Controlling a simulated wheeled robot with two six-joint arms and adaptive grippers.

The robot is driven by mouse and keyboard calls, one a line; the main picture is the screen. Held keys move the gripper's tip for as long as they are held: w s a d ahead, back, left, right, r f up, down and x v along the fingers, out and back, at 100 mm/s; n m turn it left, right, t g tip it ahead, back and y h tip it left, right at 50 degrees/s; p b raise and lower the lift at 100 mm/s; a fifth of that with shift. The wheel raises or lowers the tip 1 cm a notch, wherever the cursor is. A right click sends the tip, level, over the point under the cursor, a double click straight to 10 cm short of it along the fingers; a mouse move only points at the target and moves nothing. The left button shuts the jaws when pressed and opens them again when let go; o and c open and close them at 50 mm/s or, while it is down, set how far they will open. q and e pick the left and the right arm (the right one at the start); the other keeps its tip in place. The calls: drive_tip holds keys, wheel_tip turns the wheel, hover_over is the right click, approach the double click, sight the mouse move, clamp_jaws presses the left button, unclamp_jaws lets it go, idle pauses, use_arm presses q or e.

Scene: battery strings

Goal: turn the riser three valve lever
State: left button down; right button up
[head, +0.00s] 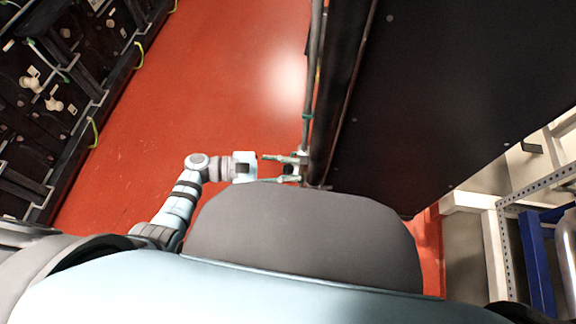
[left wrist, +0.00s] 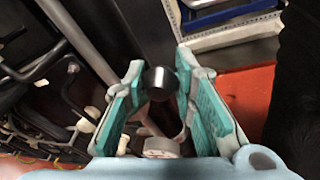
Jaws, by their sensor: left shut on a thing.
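My left gripper (head: 298,168) reaches right to a thin grey riser pipe (head: 313,70) that runs along the edge of a dark cabinet. In the left wrist view the gripper (left wrist: 168,72) has its teal-padded fingers on either side of a black rounded end (left wrist: 161,83), which looks like the valve lever's grip. It is shut on this lever, though the contact is hard to make out. A pale round fitting (left wrist: 161,148) shows nearer the palm. The rest of the lever and the valve body are mostly hidden. I see no riser number. My right gripper is out of view.
The big black cabinet panel (head: 450,90) stands just right of the riser. Racks of dark battery units (head: 50,90) stand at the left. The red floor (head: 205,85) between them is clear. A white frame (head: 490,200) is at the right.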

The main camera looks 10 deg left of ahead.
use_arm(q)
drive_tip(key=shift+w+r, duration=0.15)
drive_tip(key=shift+r, duration=0.05)
idle(0.4)
drive_tip(key=c, duration=1.3)
unclamp_jaws()
drive_tip(key=v, duration=1.2)
